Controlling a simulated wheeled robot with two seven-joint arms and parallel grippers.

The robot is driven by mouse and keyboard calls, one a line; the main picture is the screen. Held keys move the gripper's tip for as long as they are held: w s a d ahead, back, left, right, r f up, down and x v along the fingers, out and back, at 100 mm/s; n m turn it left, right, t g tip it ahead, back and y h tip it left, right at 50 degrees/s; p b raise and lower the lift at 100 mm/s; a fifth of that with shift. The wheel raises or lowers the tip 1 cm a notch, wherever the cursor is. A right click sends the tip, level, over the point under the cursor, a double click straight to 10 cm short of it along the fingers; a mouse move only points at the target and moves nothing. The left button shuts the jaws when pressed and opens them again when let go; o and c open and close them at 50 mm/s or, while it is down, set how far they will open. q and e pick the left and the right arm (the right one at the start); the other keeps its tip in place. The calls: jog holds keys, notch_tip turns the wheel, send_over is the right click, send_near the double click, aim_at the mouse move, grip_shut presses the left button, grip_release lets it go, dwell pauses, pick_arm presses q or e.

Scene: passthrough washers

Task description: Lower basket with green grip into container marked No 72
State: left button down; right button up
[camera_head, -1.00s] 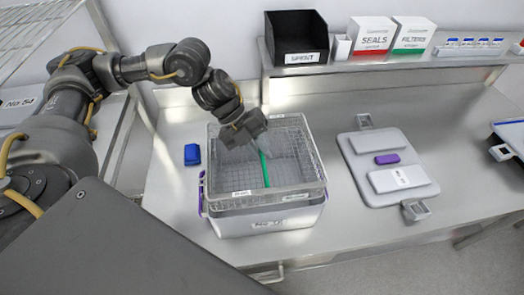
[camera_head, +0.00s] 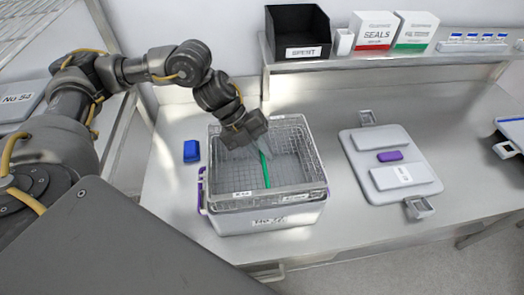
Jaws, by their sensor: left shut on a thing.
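The grey wire-mesh basket (camera_head: 300,160) has a green grip (camera_head: 265,169) across its middle. My left gripper (camera_head: 258,146) is shut on the far part of that grip, its fingertips partly hidden. The basket is level with its top well above the rim of the white container (camera_head: 225,222), and its lower part seems to be inside. The container has purple side latches and a front label (camera_head: 268,220) that is small and hard to read, apparently No 72. My right gripper is out of view.
A grey lid (camera_head: 365,185) with a purple handle lies to the right. A blue block (camera_head: 191,151) lies left of the container. A black SPENT bin (camera_head: 296,30) and SEALS and FILTERS boxes stand on the back shelf. The bench between container and lid is clear.

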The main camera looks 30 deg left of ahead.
pick_arm(q)
jog(key=shift+f+b, duration=2.05)
jog(key=shift+f, duration=0.75)
jog(key=shift+f+b, duration=1.3)
jog(key=shift+f, duration=0.45)
jog(key=c, duration=1.4)
grip_release()
jog(key=shift+o, duration=0.3)
jog(key=o, duration=0.4)
jog(key=shift+r, duration=0.1)
